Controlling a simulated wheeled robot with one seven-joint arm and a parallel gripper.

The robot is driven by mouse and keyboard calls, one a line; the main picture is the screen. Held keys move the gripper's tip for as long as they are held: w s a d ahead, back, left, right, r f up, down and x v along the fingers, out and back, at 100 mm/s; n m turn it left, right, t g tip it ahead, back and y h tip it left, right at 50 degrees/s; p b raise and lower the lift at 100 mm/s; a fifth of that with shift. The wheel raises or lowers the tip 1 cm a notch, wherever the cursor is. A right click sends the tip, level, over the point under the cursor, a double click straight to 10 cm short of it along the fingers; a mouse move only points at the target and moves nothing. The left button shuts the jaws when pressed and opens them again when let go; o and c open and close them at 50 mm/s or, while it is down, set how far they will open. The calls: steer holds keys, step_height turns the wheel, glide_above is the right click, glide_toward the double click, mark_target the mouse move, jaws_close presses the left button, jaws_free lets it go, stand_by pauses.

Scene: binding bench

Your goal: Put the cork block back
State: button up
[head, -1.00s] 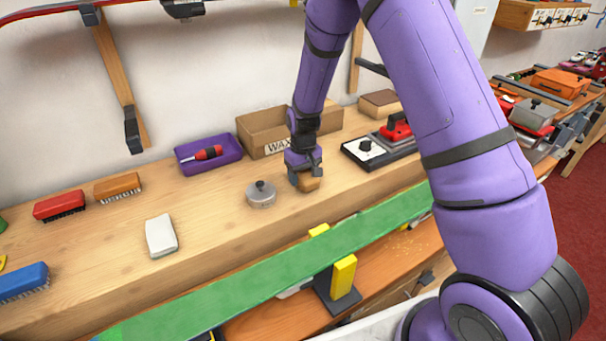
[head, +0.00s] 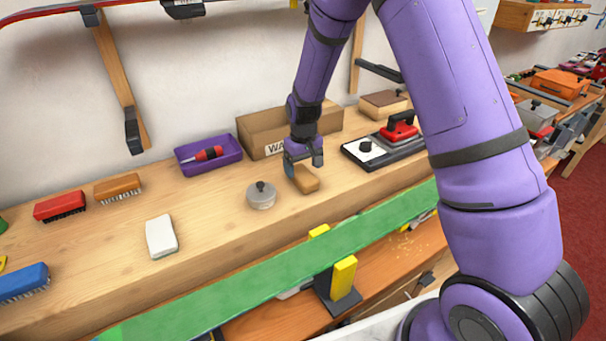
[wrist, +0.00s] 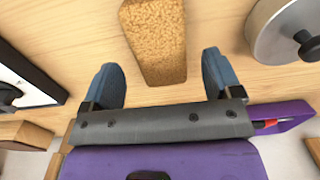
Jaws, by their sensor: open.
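The cork block (head: 306,180) is a small tan block lying on the wooden bench, between the round metal tin and the black-and-white plate with the red-handled tool. It also shows in the wrist view (wrist: 153,40), with a speckled grain. My gripper (head: 304,163) is just above and behind it, with its jaws apart. In the wrist view my two blue-grey fingertips (wrist: 161,75) stand on either side of the block's near end, with a gap on each side. Nothing is held.
A metal tin (head: 261,195) with a black knob stands left of the block. A WAX box (head: 262,128) and a purple tray (head: 210,160) with a red screwdriver are behind. The red-handled tool (head: 398,127) is to the right. A green ski (head: 230,285) runs along the bench front.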

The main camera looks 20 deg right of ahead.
step_height(320, 180, up, 9)
stand_by(0.3)
step_height(320, 180, up, 10)
steer(key=t, duration=0.1)
glide_above(303, 173)
steer(key=s+d, duration=0.2)
steer(key=s, duration=0.4)
steer(key=s+d+r+m+t, duration=0.1)
steer(key=s+d+r, duration=0.1)
steer(key=s+r, duration=0.55)
steer(key=s+d+r+t, duration=0.1)
steer(key=s+r, duration=0.2)
steer(key=s, duration=0.7)
steer(key=s+d+r+m+t, duration=0.1)
steer(key=s+d+r+t, duration=0.1)
steer(key=s, duration=0.8)
steer(key=shift+v, duration=0.85)
